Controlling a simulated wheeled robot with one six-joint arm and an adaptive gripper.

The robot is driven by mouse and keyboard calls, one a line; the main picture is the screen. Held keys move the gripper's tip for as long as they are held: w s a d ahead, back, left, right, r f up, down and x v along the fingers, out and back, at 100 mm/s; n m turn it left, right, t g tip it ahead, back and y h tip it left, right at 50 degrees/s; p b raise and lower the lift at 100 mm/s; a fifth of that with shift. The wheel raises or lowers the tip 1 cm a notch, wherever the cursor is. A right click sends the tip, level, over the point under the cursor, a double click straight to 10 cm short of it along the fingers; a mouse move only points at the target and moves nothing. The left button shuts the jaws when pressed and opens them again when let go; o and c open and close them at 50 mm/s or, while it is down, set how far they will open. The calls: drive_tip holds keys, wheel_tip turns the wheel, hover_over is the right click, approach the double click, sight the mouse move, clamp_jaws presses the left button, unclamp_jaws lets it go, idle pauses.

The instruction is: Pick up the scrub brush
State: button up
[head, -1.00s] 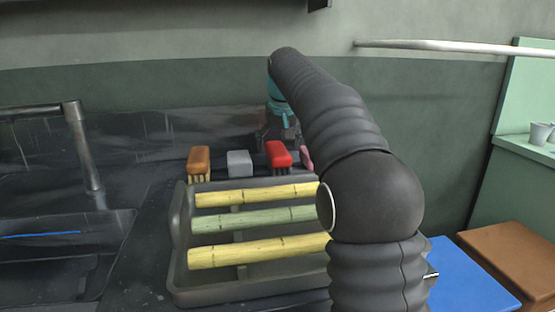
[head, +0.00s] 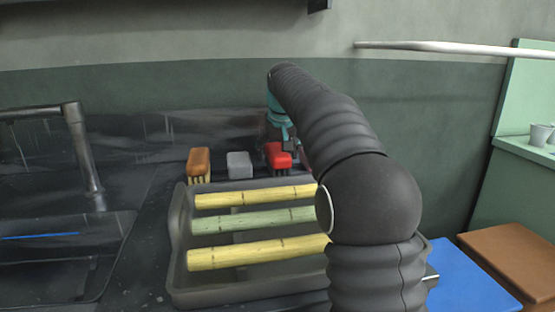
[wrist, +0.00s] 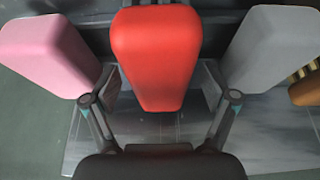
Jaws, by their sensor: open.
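A brown-backed brush (head: 199,160) with bristles stands farther left. My gripper (head: 284,140) is open, right at the red brush. In the wrist view the red back (wrist: 155,55) fills the space between the two spread fingers (wrist: 160,98). I cannot tell whether they touch it. A pink block (wrist: 45,52) lies beyond the left finger and a grey block (wrist: 268,48) beyond the right one. The brown brush (wrist: 306,90) shows at the right edge.
A grey tray (head: 180,235) with yellow and green cane pieces (head: 255,220) lies in front of the brushes. The grey block (head: 239,164) stands between the brushes. A wall rises close behind. A metal tap (head: 85,155) stands at left.

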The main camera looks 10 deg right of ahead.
sight(278, 148)
drive_tip(key=c, duration=1.4)
drive_tip(key=shift+o, duration=0.2)
drive_tip(key=shift+r, duration=0.1)
drive_tip(key=shift+r, duration=0.35)
drive_tip(key=r, duration=0.4)
drive_tip(key=shift+s+d+r+p, duration=0.1)
drive_tip(key=shift+s+d+p, duration=0.15)
drive_tip(key=shift+p, duration=0.15)
drive_tip(key=s+d+r, duration=0.6)
drive_tip(key=s+d, duration=0.1)
drive_tip(key=s, duration=0.1)
drive_tip(key=shift+d+r, duration=0.2)
drive_tip(key=shift+d, duration=0.1)
